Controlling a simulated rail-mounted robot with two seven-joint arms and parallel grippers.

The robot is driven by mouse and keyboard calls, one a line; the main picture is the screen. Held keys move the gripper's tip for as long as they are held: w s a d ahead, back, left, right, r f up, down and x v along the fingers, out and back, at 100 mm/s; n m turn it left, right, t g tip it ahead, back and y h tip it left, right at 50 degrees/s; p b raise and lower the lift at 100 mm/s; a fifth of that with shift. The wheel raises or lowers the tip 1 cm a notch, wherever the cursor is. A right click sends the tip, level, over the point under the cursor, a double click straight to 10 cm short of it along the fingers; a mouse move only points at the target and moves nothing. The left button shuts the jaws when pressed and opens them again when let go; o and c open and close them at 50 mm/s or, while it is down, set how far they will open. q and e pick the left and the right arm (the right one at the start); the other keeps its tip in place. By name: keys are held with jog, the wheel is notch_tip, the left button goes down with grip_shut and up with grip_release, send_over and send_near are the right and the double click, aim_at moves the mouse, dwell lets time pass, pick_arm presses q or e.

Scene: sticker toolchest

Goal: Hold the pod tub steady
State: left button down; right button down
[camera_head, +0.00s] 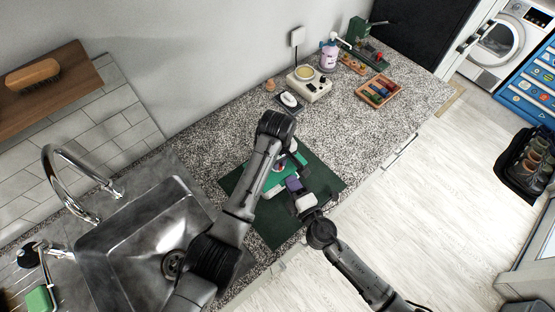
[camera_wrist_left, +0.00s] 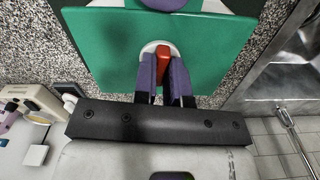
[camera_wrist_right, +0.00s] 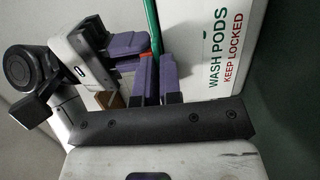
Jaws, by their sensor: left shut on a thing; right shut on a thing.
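The pod tub is white with a green lid (camera_head: 268,181) and stands on a dark green mat. Its printed wall (camera_wrist_right: 222,65) reads "WASH PODS KEEP LOCKED" in the right wrist view. In the head view my right gripper (camera_head: 293,186) is at the tub's right side and my left arm covers part of the tub.
The dark green mat (camera_head: 323,176) lies at the counter's front edge. The sink (camera_head: 135,235) is to the left. A cream device (camera_head: 310,86), a pump bottle (camera_head: 329,56) and a wooden tray (camera_head: 379,91) stand farther back. Speckled counter is free between the mat and the tray.

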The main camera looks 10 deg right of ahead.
dwell(0.5)
pick_arm(q)
jog(key=c, duration=1.2)
grip_release()
jog(key=shift+o, duration=0.2)
notch_tip(320, 180, up, 8)
jog(key=shift+f, duration=0.1)
jog(key=shift+w+r, duration=0.2)
jog(key=shift+r, duration=0.35)
jog(key=shift+s+r, duration=0.2)
jog(key=shift+r, duration=1.4)
